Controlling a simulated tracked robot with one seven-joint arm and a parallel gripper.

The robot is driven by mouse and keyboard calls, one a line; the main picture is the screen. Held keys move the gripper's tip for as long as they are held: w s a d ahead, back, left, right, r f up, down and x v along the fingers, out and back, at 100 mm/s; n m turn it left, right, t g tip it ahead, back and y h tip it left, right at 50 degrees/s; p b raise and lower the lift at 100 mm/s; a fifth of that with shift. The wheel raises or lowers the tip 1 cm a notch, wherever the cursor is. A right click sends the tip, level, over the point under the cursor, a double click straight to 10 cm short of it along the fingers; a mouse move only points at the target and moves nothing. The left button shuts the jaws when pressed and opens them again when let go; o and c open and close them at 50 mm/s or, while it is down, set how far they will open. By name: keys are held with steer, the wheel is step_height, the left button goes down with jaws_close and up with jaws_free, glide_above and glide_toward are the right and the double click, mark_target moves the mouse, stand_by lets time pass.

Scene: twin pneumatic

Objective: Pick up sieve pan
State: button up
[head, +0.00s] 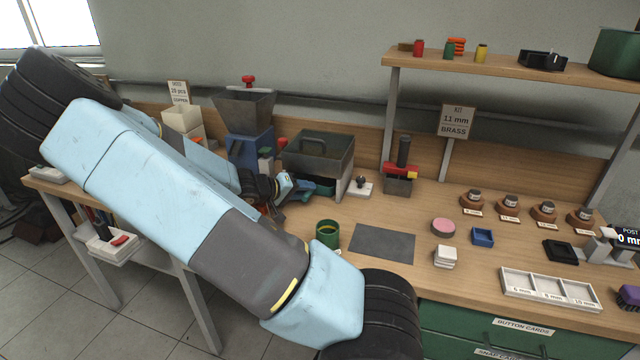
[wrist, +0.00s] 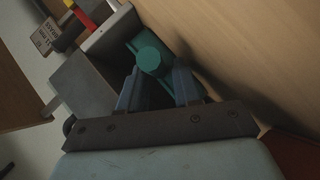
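A dark grey open box with a handle (head: 318,150) stands on the bench behind my gripper. A teal piece (head: 322,186) sits low at its front and seems to be the sieve pan, though I cannot be sure. In the wrist view the teal piece shows a round knob (wrist: 149,58) right at my fingertips. My gripper (wrist: 156,72) is open, with one blue finger on each side just short of the knob; contact is unclear.
A blue machine with a grey hopper (head: 245,105) stands left of the box. A green cup (head: 327,233) and a dark mat (head: 382,242) lie in front. A small white block with a black knob (head: 361,187) stands to the right. A shelf (head: 480,68) overhangs the right side.

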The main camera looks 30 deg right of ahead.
jaws_close()
stand_by(0.5)
